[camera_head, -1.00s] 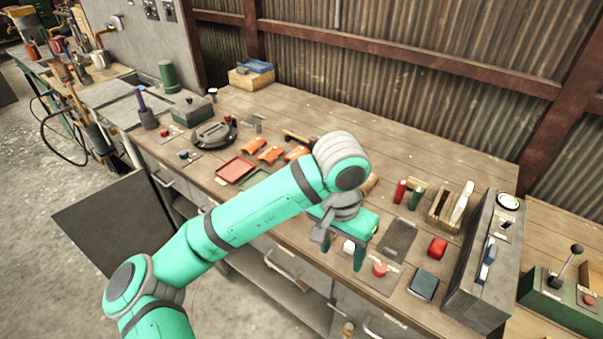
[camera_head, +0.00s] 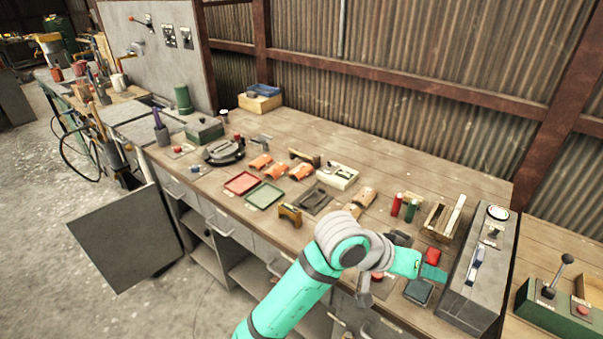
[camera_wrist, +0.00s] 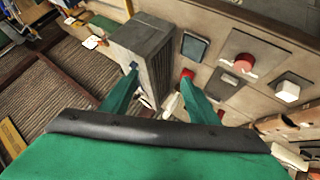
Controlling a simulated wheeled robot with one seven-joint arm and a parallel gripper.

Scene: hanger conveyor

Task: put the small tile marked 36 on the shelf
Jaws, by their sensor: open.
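My gripper (camera_head: 436,274) is open and empty, over the front right of the bench beside the grey box. In the wrist view, the two green fingers of my gripper (camera_wrist: 160,95) are spread apart with nothing between them but the view of the bench beyond. I cannot make out a small tile marked 36 in either view; no number is legible. Open shelf space (camera_head: 207,262) shows under the bench top, below the drawers.
A grey box (camera_head: 482,272) stands at the bench's right end; it also shows in the wrist view (camera_wrist: 152,50). A red block (camera_head: 433,256) and a dark square pad (camera_head: 418,291) lie beside my gripper. A grey door (camera_head: 125,238) stands open at the left.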

